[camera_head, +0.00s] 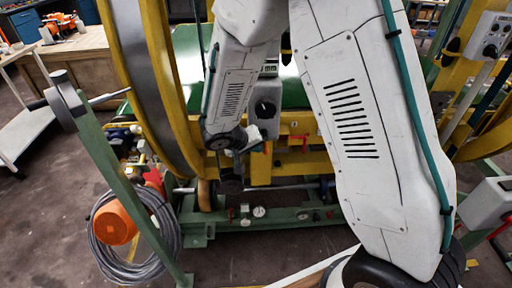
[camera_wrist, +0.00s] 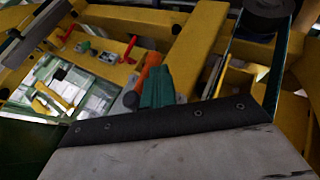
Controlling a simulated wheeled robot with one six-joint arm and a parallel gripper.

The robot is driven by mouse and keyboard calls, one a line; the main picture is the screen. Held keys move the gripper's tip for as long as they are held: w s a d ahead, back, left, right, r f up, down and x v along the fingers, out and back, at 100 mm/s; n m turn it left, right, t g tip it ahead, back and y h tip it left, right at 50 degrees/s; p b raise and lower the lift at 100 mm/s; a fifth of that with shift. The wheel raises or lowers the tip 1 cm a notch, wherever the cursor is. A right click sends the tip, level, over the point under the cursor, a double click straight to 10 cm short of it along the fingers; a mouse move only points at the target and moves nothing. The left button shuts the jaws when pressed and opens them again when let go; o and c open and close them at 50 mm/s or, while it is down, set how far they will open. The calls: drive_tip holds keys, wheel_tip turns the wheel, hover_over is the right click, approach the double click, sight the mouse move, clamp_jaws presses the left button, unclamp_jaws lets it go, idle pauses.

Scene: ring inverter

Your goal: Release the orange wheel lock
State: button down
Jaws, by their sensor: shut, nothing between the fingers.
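An orange lever handle (camera_wrist: 149,68), which looks like the wheel lock, shows in the wrist view beside a yellow beam, with a dark grey round part at its lower end. My gripper (camera_wrist: 157,82) has its green fingers shut and empty, just beside the lever's lower part. I cannot tell whether they touch it. The fingers hide part of the lever. In the head view my arm reaches down to the yellow frame. The fingertips and the lock cannot be made out clearly there.
The yellow frame (camera_head: 318,163) is close around my gripper. Red levers (camera_wrist: 130,46) show to its left. A black cylinder (camera_wrist: 266,10) is at the upper right of the wrist view.

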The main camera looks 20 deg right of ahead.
drive_tip(key=d+n+h, duration=0.1)
drive_tip(key=h, duration=0.2)
drive_tip(key=d+n+h, duration=0.1)
drive_tip(key=h, duration=0.2)
drive_tip(key=s+d+f+n+h, duration=0.1)
drive_tip(key=h, duration=0.2)
drive_tip(key=shift+d+g, duration=0.15)
drive_tip(key=shift+g, duration=0.25)
drive_tip(key=shift+s+d+r, duration=0.1)
drive_tip(key=shift+d, duration=0.15)
idle(0.6)
approach(266, 150)
drive_tip(key=f, duration=0.1)
drive_tip(key=s+a+f, duration=0.1)
drive_tip(key=f, duration=0.1)
drive_tip(key=shift+s+a+f, duration=0.1)
drive_tip(key=shift+s+a, duration=0.05)
drive_tip(key=shift+a, duration=0.05)
idle(0.4)
